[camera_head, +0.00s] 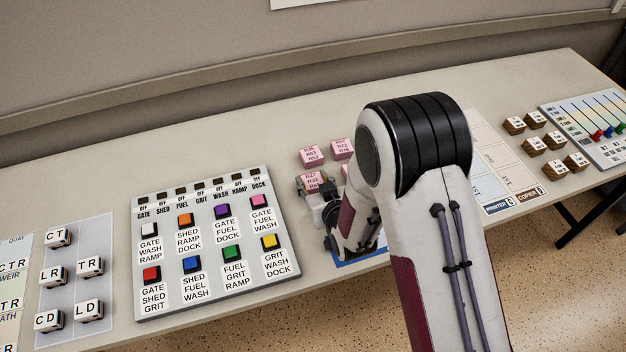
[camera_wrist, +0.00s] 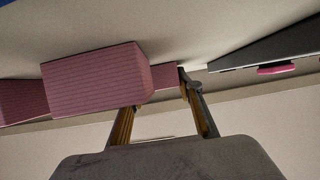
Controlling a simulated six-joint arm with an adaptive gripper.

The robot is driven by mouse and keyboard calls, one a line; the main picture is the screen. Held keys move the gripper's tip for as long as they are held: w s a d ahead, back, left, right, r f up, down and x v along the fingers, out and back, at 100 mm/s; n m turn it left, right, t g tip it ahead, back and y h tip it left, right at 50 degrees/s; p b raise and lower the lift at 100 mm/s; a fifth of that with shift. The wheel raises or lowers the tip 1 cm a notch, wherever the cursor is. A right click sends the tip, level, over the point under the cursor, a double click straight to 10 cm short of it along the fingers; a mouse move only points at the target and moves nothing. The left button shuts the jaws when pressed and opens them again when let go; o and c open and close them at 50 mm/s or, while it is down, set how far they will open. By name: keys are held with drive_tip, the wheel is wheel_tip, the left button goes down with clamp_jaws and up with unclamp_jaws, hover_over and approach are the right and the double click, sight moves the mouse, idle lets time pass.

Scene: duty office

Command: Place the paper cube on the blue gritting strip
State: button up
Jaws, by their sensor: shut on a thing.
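Several pink paper cubes with printed labels sit in a cluster left of my arm in the head view; one (camera_head: 312,157) is at the back left and another (camera_head: 342,148) beside it. My gripper (camera_head: 316,193) is low at the front of the cluster, at a labelled pink cube (camera_head: 311,180). In the wrist view my gripper (camera_wrist: 165,90) is shut on a pink cube (camera_wrist: 166,76), partly hidden by a larger-looking pink block (camera_wrist: 95,80) that also covers one fingertip. A blue strip (camera_head: 362,257) shows at the table's front edge, mostly hidden by my arm.
A button panel (camera_head: 216,240) with coloured buttons stands just left of my gripper. White lettered cubes (camera_head: 90,265) lie on a grey mat further left. Brown-sided labelled blocks (camera_head: 534,145) and a slider panel (camera_head: 590,125) are at the right. The table's back stretch is clear.

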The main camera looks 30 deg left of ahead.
drive_tip(key=o, duration=1.1)
drive_tip(key=shift+r, duration=0.15)
drive_tip(key=shift+v, duration=5.95)
drive_tip(key=shift+d, duration=0.1)
